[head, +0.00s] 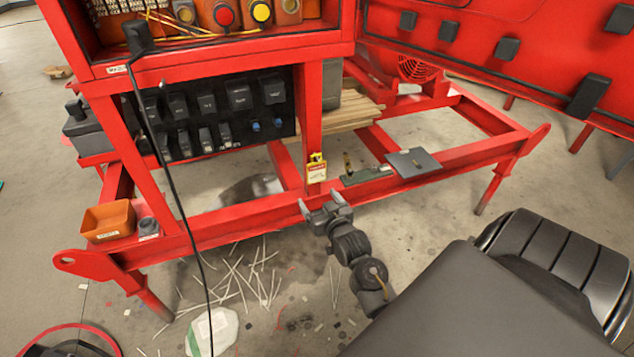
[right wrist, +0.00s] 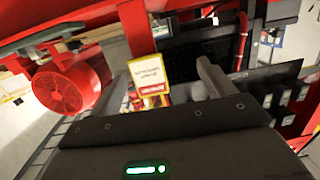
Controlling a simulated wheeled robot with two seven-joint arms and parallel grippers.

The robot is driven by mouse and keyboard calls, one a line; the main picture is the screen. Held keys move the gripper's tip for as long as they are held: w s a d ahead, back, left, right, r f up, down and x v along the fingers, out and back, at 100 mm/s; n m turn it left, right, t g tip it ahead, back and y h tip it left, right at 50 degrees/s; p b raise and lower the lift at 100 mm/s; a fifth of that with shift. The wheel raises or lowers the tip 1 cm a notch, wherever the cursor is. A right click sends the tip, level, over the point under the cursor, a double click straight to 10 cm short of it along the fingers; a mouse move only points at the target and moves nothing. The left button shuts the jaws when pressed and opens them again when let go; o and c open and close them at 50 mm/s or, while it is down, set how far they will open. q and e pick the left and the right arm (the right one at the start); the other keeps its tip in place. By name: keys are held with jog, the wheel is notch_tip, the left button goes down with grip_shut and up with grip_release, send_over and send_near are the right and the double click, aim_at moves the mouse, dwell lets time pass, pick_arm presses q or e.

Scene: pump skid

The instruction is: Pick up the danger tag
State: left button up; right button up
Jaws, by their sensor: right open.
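The danger tag (head: 316,170) is a small yellow tag with a red band and a white panel. It stands upright against the red post at the frame's front beam. In the right wrist view the tag (right wrist: 150,73) shows upside down, with lines of text, just beyond the gripper body. My right gripper (head: 320,199) is open and empty. Its fingers are just below and in front of the tag, apart from it in the head view. One finger (right wrist: 210,76) shows clearly in the right wrist view. My left gripper is not in view.
On the beam right of the tag lie a green plate (head: 366,175) and a grey plate (head: 413,163). An orange bin (head: 108,220) sits at the left. A black cable (head: 165,170) hangs down in front. White sticks (head: 250,277) litter the floor.

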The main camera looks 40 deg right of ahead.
jog(key=t+h, duration=0.1)
send_near(317, 167)
jog(key=w, duration=0.1)
jog(key=shift+m, duration=0.3)
jog(key=b+x, duration=0.1)
jog(key=x, duration=0.9)
jog(key=shift+w+d, duration=0.1)
jog(key=shift+d, duration=0.1)
jog(key=shift+w+d, duration=0.15)
jog(key=shift+w, duration=0.25)
jog(key=c, duration=1.1)
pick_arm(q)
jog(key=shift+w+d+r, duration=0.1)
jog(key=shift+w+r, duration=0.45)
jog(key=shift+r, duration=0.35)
